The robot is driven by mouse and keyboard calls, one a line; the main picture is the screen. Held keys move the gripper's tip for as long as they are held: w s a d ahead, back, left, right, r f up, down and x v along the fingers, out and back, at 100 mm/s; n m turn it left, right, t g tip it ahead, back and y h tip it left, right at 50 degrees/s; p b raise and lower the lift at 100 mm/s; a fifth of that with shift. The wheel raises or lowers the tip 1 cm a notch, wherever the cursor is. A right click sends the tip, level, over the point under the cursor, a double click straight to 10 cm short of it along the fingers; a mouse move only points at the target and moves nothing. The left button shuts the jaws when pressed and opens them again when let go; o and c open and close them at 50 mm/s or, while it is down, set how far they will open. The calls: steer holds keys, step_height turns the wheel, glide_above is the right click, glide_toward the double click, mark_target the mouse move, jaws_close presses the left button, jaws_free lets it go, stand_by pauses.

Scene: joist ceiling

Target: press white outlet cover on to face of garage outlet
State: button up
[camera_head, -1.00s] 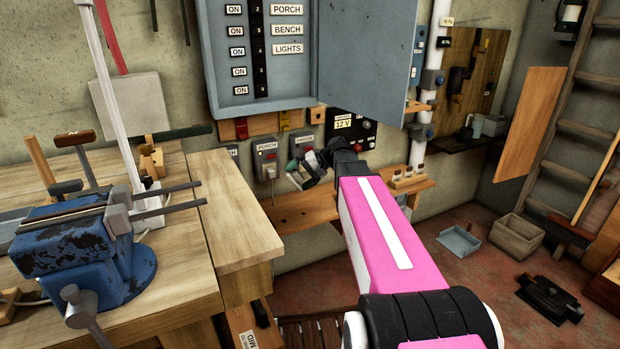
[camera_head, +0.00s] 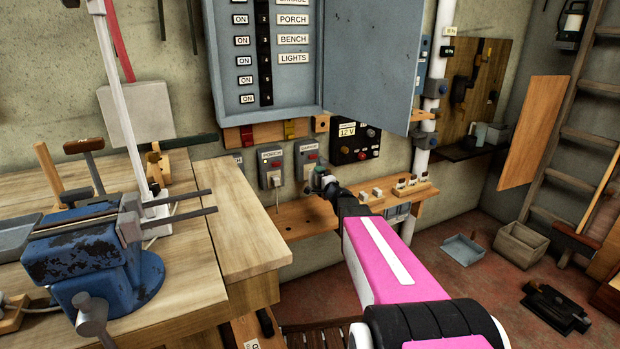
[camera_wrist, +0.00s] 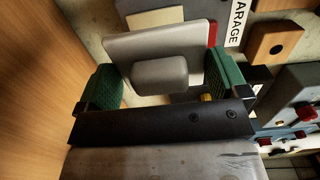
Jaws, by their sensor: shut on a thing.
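The garage outlet (camera_head: 307,158) is a grey box on the wall below the breaker panel, under its GARAGE label. In the wrist view its label (camera_wrist: 237,22) and a red part show behind the cover. My gripper (camera_head: 321,180) is at the outlet's lower right in the head view. In the wrist view my gripper (camera_wrist: 160,80) has green pads and is shut on the white outlet cover (camera_wrist: 122,47), a pale plate with a rounded block on its near side. The plate overlaps the outlet face, hiding most of it. I cannot tell whether they touch.
The porch outlet (camera_head: 271,168), with a plug in it, is left of the garage outlet. A 12 V panel (camera_head: 355,142) is close on the right. A wooden shelf (camera_head: 300,221) runs below. The workbench (camera_head: 240,225) and blue vise (camera_head: 100,270) stand left.

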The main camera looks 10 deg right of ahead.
steer(key=shift+d+f, duration=0.4)
steer(key=shift+f, duration=0.05)
steer(key=shift+x, duration=2.8)
steer(key=shift+x, duration=1.1)
steer(key=o, duration=0.7)
steer(key=shift+w, duration=0.1)
steer(key=shift+c, duration=0.2)
steer(key=shift+d+r, duration=0.1)
